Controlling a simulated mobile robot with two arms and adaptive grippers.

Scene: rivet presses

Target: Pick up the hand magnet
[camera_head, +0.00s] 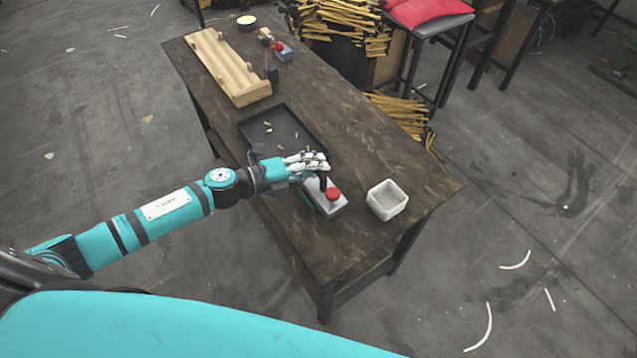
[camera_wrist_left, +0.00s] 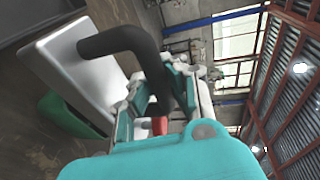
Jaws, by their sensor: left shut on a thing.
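The hand magnet (camera_head: 332,203) is a pale block with a red knob, a dark handle and some green along its left side. It is at the front part of the wooden table, right of the black tray. In the left wrist view the magnet (camera_wrist_left: 72,68) shows its pale plate and bent black handle. My left gripper (camera_head: 318,168) is over the magnet, its fingers shut around the handle; it also shows in the left wrist view (camera_wrist_left: 165,88). I cannot tell whether the magnet touches the tabletop. My right gripper is not in view.
The black tray (camera_head: 262,120) with a few small pieces lies on the table (camera_head: 390,150). A white square bowl (camera_head: 386,199) stands right of the magnet. A wooden fixture (camera_head: 236,77) and a second red-knobbed device (camera_head: 281,51) are at the far end.

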